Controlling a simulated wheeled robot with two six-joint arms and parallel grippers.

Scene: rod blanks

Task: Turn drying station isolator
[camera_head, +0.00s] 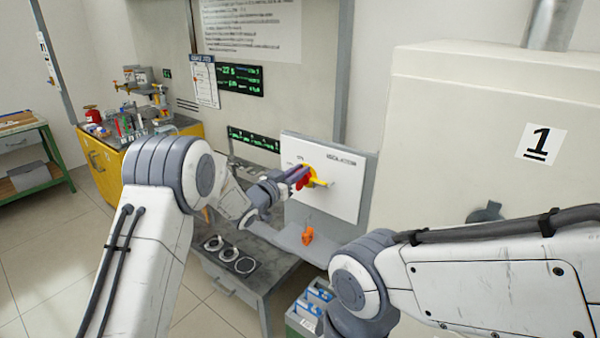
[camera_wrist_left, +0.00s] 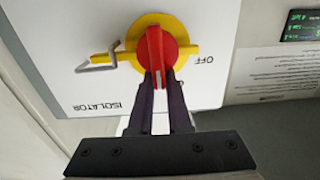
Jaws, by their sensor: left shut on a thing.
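The isolator is a white panel (camera_head: 328,203) with a red rotary handle (camera_wrist_left: 155,52) on a yellow round plate (camera_wrist_left: 187,50). "ISOLATOR" and "OFF" are printed on the panel, and they appear upside down in the left wrist view. A yellow tab with a grey metal hook (camera_wrist_left: 97,62) sticks out beside the plate. My left gripper (camera_head: 296,180) reaches the handle from the left. In the left wrist view its dark fingers (camera_wrist_left: 158,88) are shut on the lower end of the red handle. My right arm comes in from the right; its gripper is out of view.
An orange item (camera_head: 307,236) sits on the grey ledge below the panel. A grey bench with several rings (camera_head: 228,254) stands below left, and a bin with blue items (camera_head: 318,297) is beside it. A large cream cabinet (camera_head: 455,140) marked 1 stands at right.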

